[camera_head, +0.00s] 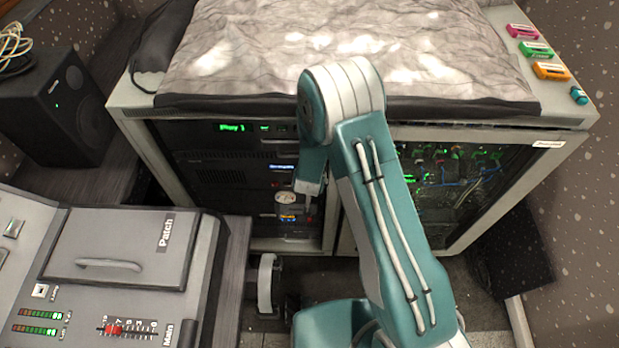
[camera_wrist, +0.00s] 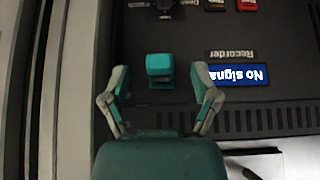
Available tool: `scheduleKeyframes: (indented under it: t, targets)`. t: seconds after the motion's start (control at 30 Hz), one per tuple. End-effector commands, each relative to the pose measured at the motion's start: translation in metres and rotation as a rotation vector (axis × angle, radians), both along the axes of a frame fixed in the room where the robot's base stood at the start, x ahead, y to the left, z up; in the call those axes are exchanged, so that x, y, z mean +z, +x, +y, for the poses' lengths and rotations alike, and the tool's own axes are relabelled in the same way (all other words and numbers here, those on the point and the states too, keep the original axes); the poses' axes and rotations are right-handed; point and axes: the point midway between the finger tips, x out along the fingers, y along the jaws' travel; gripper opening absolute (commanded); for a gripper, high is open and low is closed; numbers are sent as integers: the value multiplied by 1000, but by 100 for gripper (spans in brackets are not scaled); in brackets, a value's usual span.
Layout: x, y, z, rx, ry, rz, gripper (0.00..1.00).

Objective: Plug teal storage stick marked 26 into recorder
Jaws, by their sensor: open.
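A small teal block, likely the storage stick (camera_wrist: 160,66), stands out from the dark recorder panel (camera_wrist: 225,100) in the wrist view. Its mark cannot be read, and I cannot tell how deep it sits. My gripper (camera_wrist: 158,72) is open, with one finger on each side of the block and a gap on both sides. The panel bears an upside-down "Recorder" label (camera_wrist: 232,55) and a blue "No signal" display (camera_wrist: 234,75). In the head view my gripper is hard to make out, low before the rack. Another small teal piece (camera_head: 579,95) lies on the cabinet top.
Pink (camera_head: 522,31), green (camera_head: 536,49) and orange (camera_head: 551,71) pieces lie at the cabinet top's right edge. A rumpled cover (camera_head: 440,50) fills most of the top. A glass door (camera_head: 470,185) is on the right. The control desk (camera_head: 120,245) and a speaker (camera_head: 55,110) are at left.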

Motion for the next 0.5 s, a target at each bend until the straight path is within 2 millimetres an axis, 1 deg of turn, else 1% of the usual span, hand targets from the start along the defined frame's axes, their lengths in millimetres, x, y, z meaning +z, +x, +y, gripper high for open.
scheduleKeyframes:
  t: [0.17,0.5]
  targets:
    - [19,-11,1,1,1,-2,78]
    - [67,-44,3,1,0,-2,78]
